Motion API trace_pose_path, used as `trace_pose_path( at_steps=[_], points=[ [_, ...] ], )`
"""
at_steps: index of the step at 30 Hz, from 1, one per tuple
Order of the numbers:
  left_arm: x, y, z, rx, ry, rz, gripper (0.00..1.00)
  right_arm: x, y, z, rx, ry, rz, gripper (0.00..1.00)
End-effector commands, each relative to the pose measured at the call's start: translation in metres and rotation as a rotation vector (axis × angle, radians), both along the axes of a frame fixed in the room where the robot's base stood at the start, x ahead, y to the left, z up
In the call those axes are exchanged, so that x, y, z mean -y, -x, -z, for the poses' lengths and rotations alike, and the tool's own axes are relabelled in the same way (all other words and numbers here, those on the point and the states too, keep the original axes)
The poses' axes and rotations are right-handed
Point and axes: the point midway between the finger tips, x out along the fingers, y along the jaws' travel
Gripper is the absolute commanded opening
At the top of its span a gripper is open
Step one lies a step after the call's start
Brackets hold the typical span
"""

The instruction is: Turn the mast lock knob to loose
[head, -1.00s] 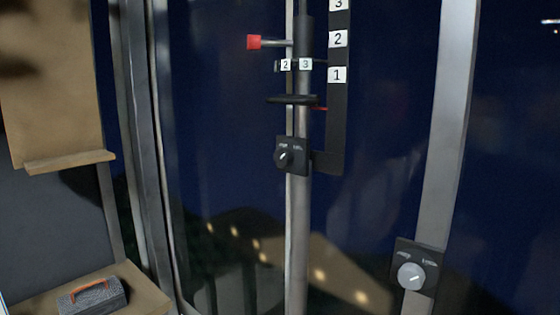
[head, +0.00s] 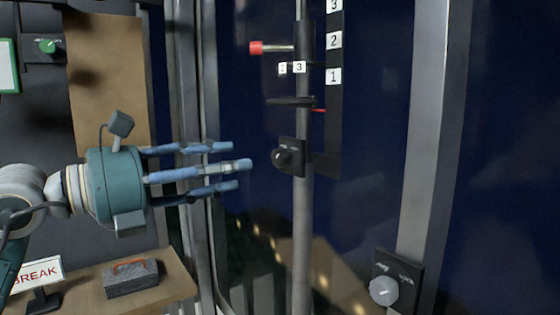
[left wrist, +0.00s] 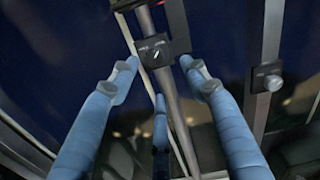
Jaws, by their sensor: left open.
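A small black knob (head: 282,157) sits on a dark plate fixed to the upright metal mast (head: 303,225). In the left wrist view the knob (left wrist: 155,54) shows a short pale pointer line; the plate's print is too small to read. My left gripper (head: 234,166) is open and empty, its blue fingers pointing right toward the knob with a gap left. In the left wrist view its fingertips (left wrist: 158,68) spread to either side of the knob plate, not touching it. My right gripper is not in view.
A grey knob (head: 383,290) sits on another plate on the right-hand post (head: 436,130). A red-tipped lever (head: 257,48) and a black numbered scale (head: 333,120) are above the knob. A grey box with an orange handle (head: 131,279) stands on a wooden shelf at lower left.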

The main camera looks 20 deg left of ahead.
Motion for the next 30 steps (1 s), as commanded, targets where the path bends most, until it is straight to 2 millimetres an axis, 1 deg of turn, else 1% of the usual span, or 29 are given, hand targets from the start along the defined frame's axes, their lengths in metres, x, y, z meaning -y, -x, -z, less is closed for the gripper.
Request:
trace_pose_path(
  at_steps=[2,5,12,14,18,21,25,30],
  points=[
    [0.001,0.001,-0.004,0.013,-0.024,-0.014,0.46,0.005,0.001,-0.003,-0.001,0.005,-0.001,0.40],
    [0.008,-0.008,-0.006,0.012,-0.022,-0.013,0.46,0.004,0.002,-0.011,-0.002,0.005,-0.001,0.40],
    [0.037,-0.042,-0.008,0.010,-0.020,-0.009,0.46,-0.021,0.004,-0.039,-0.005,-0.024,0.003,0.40],
    [0.043,-0.052,-0.008,0.011,-0.018,-0.009,0.46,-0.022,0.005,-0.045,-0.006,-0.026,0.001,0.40],
    [0.056,-0.069,-0.006,0.010,-0.019,-0.010,0.46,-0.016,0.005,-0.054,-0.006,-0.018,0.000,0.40],
    [0.062,-0.077,-0.004,0.012,-0.019,-0.012,0.46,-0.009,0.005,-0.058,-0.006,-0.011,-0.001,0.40],
    [0.065,-0.082,-0.003,0.012,-0.020,-0.013,0.46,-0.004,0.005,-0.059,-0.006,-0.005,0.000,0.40],
    [0.066,-0.083,-0.002,0.013,-0.021,-0.013,0.46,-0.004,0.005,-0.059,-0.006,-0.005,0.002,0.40]
  ],
)
